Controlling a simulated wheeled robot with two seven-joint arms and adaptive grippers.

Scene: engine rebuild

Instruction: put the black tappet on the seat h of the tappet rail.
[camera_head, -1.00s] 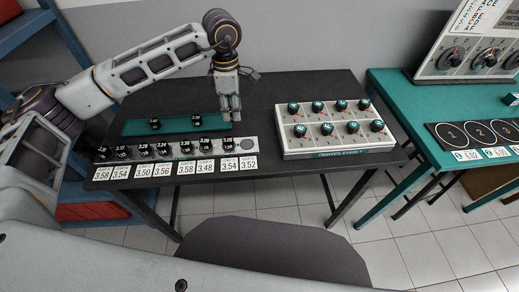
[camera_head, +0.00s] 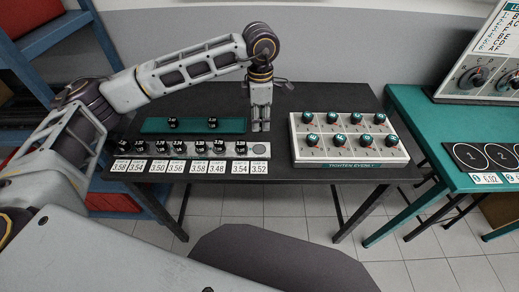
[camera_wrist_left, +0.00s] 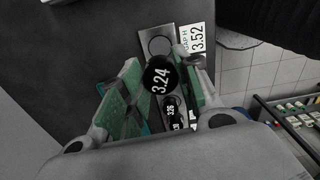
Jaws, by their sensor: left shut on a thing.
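My left gripper (camera_head: 261,129) is shut on a black tappet. The left wrist view shows this tappet (camera_wrist_left: 159,78), marked 3.24, between the finger pads; it cannot be made out in the head view. The gripper is just behind the right end of the tappet rail (camera_head: 270,151). Seat h (camera_head: 259,150) is a bare round seat at that end, beside the label reading 3.52. Seat h (camera_wrist_left: 159,45) also shows clear of the tappet in the left wrist view. The other rail seats carry black tappets; one (camera_wrist_left: 171,108) shows below the held one. My right gripper is not in view.
A teal strip (camera_head: 193,126) behind the rail holds two black tappets. A white box (camera_head: 350,153) with several teal-topped knobs stands to the right on the dark table (camera_head: 330,95). A green table (camera_head: 437,128) stands further right.

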